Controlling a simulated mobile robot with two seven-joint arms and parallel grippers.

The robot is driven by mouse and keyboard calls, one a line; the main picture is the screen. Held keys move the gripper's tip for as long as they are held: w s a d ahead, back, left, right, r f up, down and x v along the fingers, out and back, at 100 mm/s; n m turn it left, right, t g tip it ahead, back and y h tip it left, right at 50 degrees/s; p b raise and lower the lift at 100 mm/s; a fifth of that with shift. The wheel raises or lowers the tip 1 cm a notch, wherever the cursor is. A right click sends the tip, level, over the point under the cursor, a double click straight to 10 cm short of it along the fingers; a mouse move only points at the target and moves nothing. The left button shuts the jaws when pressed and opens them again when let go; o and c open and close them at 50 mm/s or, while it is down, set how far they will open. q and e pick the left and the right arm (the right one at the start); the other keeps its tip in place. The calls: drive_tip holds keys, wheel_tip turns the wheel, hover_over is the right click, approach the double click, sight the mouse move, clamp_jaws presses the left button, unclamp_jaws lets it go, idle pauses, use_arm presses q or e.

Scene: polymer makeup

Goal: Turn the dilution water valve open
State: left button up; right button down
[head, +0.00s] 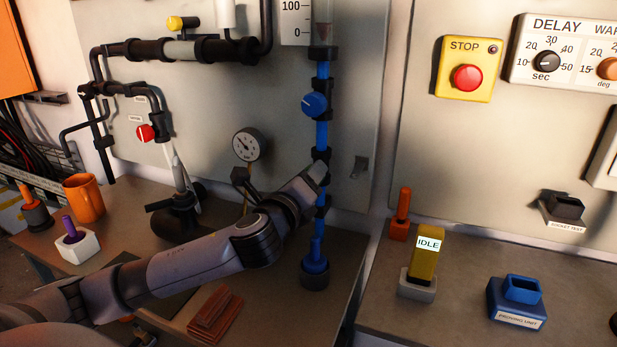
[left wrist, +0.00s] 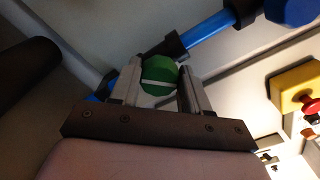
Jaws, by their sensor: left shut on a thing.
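A green round knob (left wrist: 159,76) with a pale stripe across its face sits on the blue pipe. In the left wrist view my left gripper (left wrist: 160,80) has one finger on each side of the knob and is shut on it. In the head view my left arm reaches across to the vertical blue pipe (head: 322,136), and its wrist hides the green knob and the fingertips. A blue knob (head: 314,103) sits higher on the same pipe. No label for the dilution water valve is readable. My right gripper is not in view.
A pressure gauge (head: 249,145) stands just left of the pipe, and a blue fitting (head: 315,262) stands below. A red valve (head: 145,132) is on the black piping. An orange mug (head: 84,199) and reddish blocks (head: 214,315) are on the left bench. The yellow STOP box (head: 467,69) is to the right.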

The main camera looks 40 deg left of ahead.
use_arm(q)
drive_tip(key=shift+a+f+n+p, duration=0.1)
drive_tip(key=shift+n+p, duration=0.1)
drive_tip(key=shift+n, duration=1.95)
drive_tip(key=shift+f+n+p, duration=0.1)
drive_tip(key=shift+n+p, duration=0.05)
drive_tip(key=shift+n, duration=2.3)
drive_tip(key=o, duration=1)
drive_tip(key=shift+s, duration=0.1)
drive_tip(key=b+v, duration=0.1)
drive_tip(key=v, duration=0.6)
drive_tip(key=shift+s, duration=0.1)
